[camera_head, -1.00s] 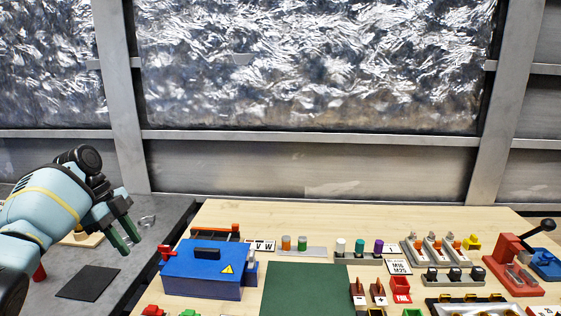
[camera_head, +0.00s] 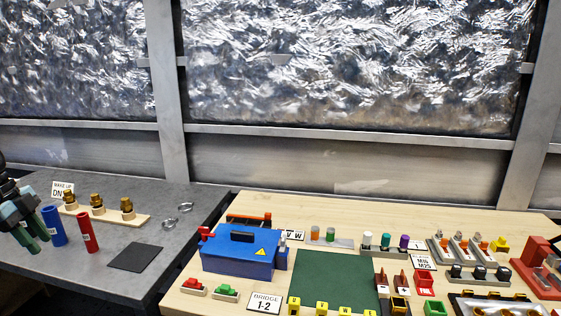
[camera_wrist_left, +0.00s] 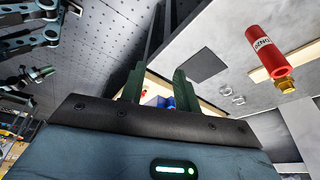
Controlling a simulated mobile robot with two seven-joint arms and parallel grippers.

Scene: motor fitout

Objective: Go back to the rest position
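My left gripper (camera_head: 28,238) is at the left edge of the head view, by the blue cylinder (camera_head: 54,226) on the grey table. Its two green fingers point down and stand apart. In the left wrist view the fingers (camera_wrist_left: 158,88) are also apart, with nothing held between them; the blue box shows far behind the gap.
A red cylinder (camera_head: 87,232), a wooden strip with brass fittings (camera_head: 97,211), metal rings (camera_head: 177,216) and a black pad (camera_head: 135,257) are on the grey table. The wooden table carries a blue box (camera_head: 236,256), a green mat (camera_head: 322,280) and several small parts.

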